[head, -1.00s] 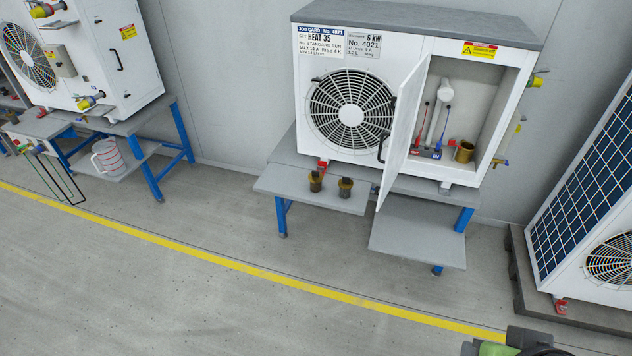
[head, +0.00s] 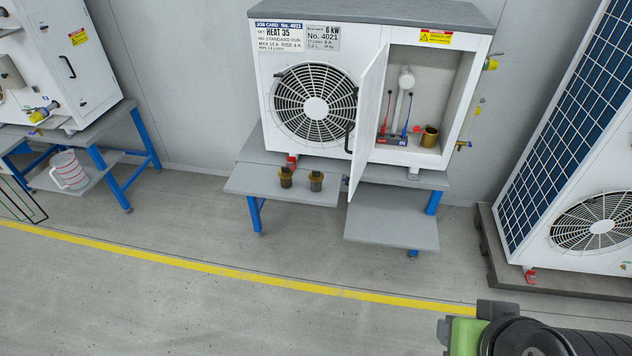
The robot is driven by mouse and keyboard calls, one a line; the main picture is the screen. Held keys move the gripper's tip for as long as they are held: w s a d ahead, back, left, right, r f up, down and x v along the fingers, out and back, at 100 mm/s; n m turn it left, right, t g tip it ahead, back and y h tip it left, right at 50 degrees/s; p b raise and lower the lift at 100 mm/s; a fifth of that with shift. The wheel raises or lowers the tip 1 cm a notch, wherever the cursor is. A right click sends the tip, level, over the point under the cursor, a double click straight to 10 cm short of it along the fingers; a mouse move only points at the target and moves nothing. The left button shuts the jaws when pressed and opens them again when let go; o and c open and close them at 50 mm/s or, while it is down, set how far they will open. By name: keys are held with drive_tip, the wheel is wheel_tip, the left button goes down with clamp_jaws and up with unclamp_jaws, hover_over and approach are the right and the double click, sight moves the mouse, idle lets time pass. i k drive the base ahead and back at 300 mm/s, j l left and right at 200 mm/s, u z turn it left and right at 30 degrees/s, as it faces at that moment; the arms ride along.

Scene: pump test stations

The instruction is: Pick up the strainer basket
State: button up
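Two small fittings stand side by side on the grey side shelf (head: 268,184) in front of the middle heat pump unit. The left fitting (head: 286,178) is brass with a dark top; the right fitting (head: 316,181) looks greyer in the body, also with a dark top. A wider open brass cup (head: 429,138) stands inside the unit's open compartment, at its right. I cannot tell for certain which of these is the strainer basket. My gripper does not show; only a green and black part of my arm is at the lower right.
The middle unit's white door (head: 367,120) hangs open, just right of the shelf. A lower grey shelf (head: 392,230) is empty. A white jug (head: 69,170) stands at the left station. A solar-panelled unit (head: 565,150) stands at right. The floor in front is clear.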

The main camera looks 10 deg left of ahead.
sight(315, 176)
drive_tip(key=i+j+u, duration=0.4)
drive_tip(key=i+j, duration=1.85)
drive_tip(key=i, duration=0.05)
